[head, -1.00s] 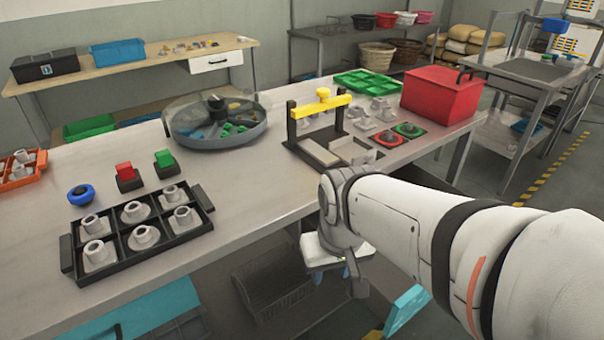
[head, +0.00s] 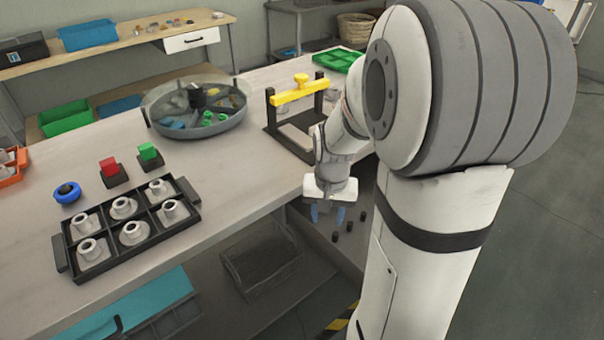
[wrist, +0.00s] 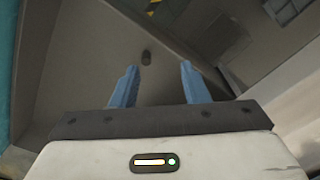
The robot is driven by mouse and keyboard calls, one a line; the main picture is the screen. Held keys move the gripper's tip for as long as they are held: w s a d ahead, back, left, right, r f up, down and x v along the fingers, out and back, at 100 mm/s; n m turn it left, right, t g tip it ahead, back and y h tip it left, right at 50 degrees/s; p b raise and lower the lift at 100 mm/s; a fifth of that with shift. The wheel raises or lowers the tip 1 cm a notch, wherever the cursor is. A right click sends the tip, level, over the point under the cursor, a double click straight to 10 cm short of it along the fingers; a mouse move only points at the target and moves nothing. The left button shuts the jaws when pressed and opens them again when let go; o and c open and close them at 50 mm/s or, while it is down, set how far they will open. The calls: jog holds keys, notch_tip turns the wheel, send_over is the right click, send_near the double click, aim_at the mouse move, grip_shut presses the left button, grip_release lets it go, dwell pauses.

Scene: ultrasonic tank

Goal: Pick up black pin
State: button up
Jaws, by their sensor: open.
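Small black pins stand on a low grey surface below the table's front edge. In the head view one black pin (head: 349,226) is in the middle, with another pin (head: 335,237) nearer and a third (head: 362,216) farther back. My gripper (head: 327,215) points down just left of them, its blue fingers apart and empty. In the wrist view one dark pin (wrist: 146,57) shows beyond the fingertips of my gripper (wrist: 158,68), closer to the left finger and apart from it. The other pins cannot be made out there.
The table (head: 240,190) edge runs close beside my gripper. On it are a black tray (head: 147,216) of grey parts, red (head: 108,163) and green (head: 148,151) buttons, a round bin (head: 232,122) and a yellow-handled frame (head: 301,88). A wire basket (head: 262,265) sits below.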

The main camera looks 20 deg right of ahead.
aim_at(336, 233)
jog(key=shift+m, duration=0.9)
jog(key=w+d+f, duration=0.1)
jog(key=d+f, duration=0.1)
jog(key=d, duration=0.1)
jog(key=shift+w+d+f+p, duration=0.1)
jog(key=shift+w+f+p, duration=0.1)
jog(key=shift+w+p, duration=0.2)
jog(key=f, duration=0.8)
jog(key=shift+s+d, duration=0.1)
jog(key=shift+d, duration=0.15)
grip_shut()
